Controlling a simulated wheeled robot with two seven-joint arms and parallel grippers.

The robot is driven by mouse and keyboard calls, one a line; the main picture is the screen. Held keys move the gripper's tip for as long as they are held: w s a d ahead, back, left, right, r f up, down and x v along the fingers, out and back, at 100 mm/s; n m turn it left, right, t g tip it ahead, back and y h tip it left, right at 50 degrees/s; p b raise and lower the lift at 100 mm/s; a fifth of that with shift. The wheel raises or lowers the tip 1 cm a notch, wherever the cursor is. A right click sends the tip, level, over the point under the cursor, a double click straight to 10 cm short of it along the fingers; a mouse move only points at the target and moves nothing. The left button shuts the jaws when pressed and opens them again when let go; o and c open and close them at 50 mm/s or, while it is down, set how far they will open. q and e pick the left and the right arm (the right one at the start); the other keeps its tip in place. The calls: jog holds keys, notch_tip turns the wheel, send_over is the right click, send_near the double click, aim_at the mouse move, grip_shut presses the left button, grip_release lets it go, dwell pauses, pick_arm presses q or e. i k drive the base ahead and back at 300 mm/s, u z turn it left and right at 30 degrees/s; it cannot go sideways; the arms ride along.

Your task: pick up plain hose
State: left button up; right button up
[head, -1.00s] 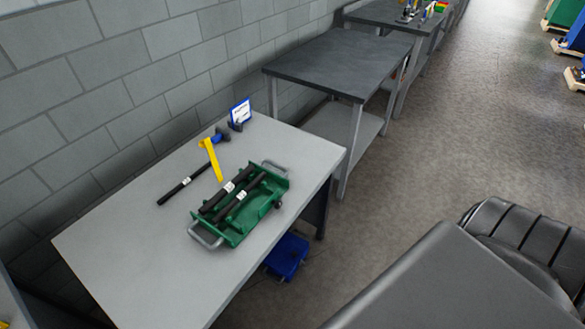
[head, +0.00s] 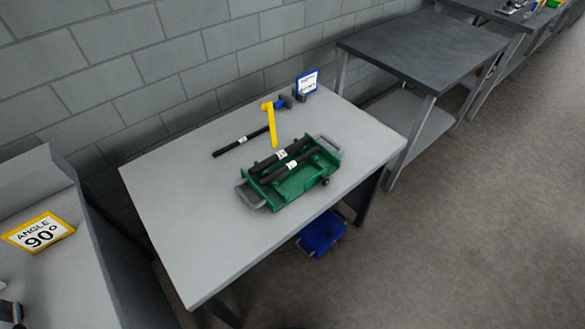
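Two black hoses with white labels lie in a green tray with grey handles (head: 253,205) on the light grey table (head: 190,240). One is the rear hose (head: 268,163), the other the front hose (head: 275,176). A third black hose (head: 228,149) with a white label lies on the table behind the tray. Its right end reaches toward a yellow-handled tool (head: 270,127) with a blue part (head: 284,102). The labels are too small to read, so I cannot tell which hose is the plain one.
A small blue-framed sign (head: 307,82) stands at the table's back corner. A bench at left carries an "ANGLE 90°" sign (head: 40,232). A dark-topped table (head: 425,50) stands behind right. A blue bin (head: 321,234) is on the floor by the table. Open floor lies at right.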

aim_at(230, 146)
jog(key=k, duration=0.65)
jog(key=z, duration=0.4)
jog(key=i, duration=1.45)
jog(key=u, duration=1.1)
jog(key=i, duration=0.25)
jog(key=u, duration=0.1)
